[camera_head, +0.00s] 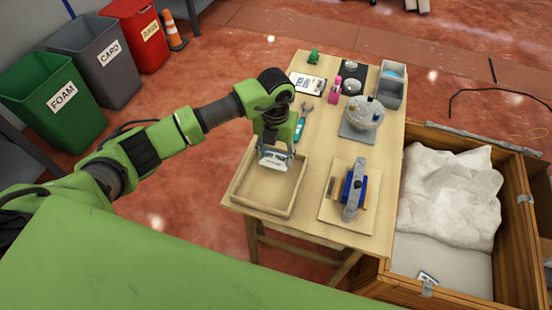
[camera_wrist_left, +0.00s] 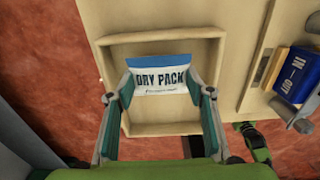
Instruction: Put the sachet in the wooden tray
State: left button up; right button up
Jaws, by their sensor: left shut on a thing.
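The sachet (camera_head: 273,162) is a small white packet with a blue band, held by my left gripper (camera_head: 277,152). In the left wrist view the sachet (camera_wrist_left: 162,78) reads "DRY PACK" and sits between the two fingers of the gripper (camera_wrist_left: 162,88). The wooden tray (camera_head: 240,193) is a shallow square box at the table's near left corner. The sachet is over the tray's inside, toward its far side; its height above the floor of the tray is hard to tell. The tray's rim (camera_wrist_left: 105,42) surrounds it in the left wrist view.
On the table (camera_head: 310,215), right of the tray, is a board with a blue block (camera_head: 352,190), marked "IN – OUT" in the wrist view. Behind are a wrench (camera_head: 302,120), a round metal part (camera_head: 363,113) and a grey bin (camera_head: 391,88). An open crate (camera_head: 446,294) with white wrapping stands at right.

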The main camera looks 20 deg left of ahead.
aim_at(276, 158)
pick_arm(q)
notch_tip(276, 158, down, 2)
jog(key=shift+d+f+p, duration=0.1)
jog(key=shift+f+p, duration=0.05)
jog(key=shift+p, duration=0.15)
jog(key=shift+f, duration=0.15)
pick_arm(e)
jog(key=shift+r, duration=0.55)
pick_arm(q)
jog(key=shift+f, duration=0.1)
pick_arm(e)
jog(key=shift+f, duration=0.1)
pick_arm(q)
jog(key=o, duration=0.7)
jog(key=shift+f, duration=0.1)
jog(key=shift+c, duration=0.2)
jog(key=o, duration=0.4)
pick_arm(e)
jog(key=shift+a, duration=0.15)
pick_arm(q)
jog(key=shift+o, duration=0.2)
jog(key=shift+r, duration=0.35)
notch_tip(276, 158, up, 12)
jog(key=b, duration=0.2)
pick_arm(e)
notch_tip(276, 158, down, 2)
jog(key=shift+w+f, duration=0.1)
